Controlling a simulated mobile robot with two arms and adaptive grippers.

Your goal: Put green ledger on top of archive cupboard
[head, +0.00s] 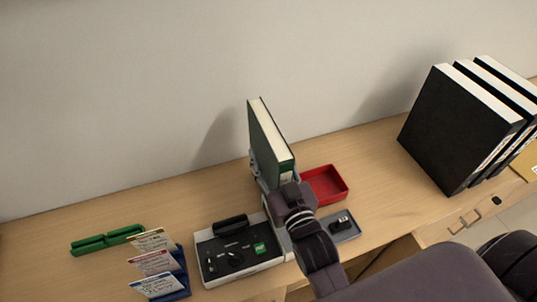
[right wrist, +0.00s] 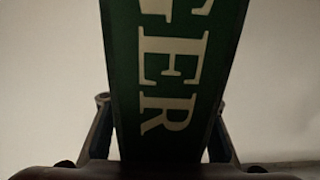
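The green ledger (head: 268,140) stands upright near the wall in the middle of the head view, its white page block facing up. In the right wrist view its green spine (right wrist: 185,60) with pale lettering fills the middle. My right gripper (head: 272,172) is around the ledger's lower part, one finger on each side, and looks shut on it. The arm hides the ledger's bottom, so I cannot tell whether it touches the counter. My left gripper is not in view. I cannot make out an archive cupboard in these frames.
On the wooden counter (head: 380,150), a red tray (head: 325,184) and a small grey tray (head: 338,229) lie right of the ledger. A white device (head: 214,262), card holder (head: 181,270) and green holder (head: 108,240) are left. Several black binders (head: 450,130) stand right.

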